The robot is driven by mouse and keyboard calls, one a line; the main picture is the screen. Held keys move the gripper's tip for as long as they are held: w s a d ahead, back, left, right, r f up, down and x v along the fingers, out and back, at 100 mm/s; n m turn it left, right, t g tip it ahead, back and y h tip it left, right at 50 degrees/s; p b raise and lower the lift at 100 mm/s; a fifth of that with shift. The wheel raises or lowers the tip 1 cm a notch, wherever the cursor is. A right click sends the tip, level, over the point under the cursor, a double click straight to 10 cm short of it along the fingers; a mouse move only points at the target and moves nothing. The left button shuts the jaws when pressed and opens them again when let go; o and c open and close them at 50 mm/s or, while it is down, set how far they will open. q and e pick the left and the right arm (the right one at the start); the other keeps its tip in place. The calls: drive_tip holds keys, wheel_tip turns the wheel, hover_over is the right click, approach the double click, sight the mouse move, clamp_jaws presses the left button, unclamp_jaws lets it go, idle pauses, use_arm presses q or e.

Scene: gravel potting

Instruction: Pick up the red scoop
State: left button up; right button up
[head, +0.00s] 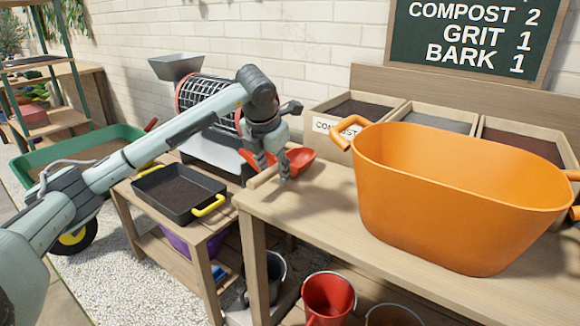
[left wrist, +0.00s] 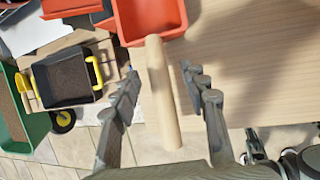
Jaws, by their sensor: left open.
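The red scoop (head: 300,159) lies at the back left corner of the potting table, partly behind my left gripper (head: 274,172). Its pale wooden handle (head: 263,177) points toward the front left. In the left wrist view the scoop's red pan (left wrist: 148,18) is at the top and the handle (left wrist: 162,95) runs down between the two fingers of my left gripper (left wrist: 160,73). The fingers are open, one on each side of the handle, with a gap on both sides. I cannot see my right gripper.
A large orange tub (head: 450,195) stands to the right on the table, in front of wooden bins (head: 430,118). A black tray with yellow handles (head: 180,193) is on a lower bench at left. A drum sieve (head: 207,98) stands behind. Bare tabletop (head: 315,205) lies between scoop and tub.

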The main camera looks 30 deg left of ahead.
use_arm(q)
drive_tip(key=shift+w+f, duration=0.15)
drive_tip(key=shift+f, duration=0.2)
drive_tip(key=shift+c, duration=0.2)
clamp_jaws()
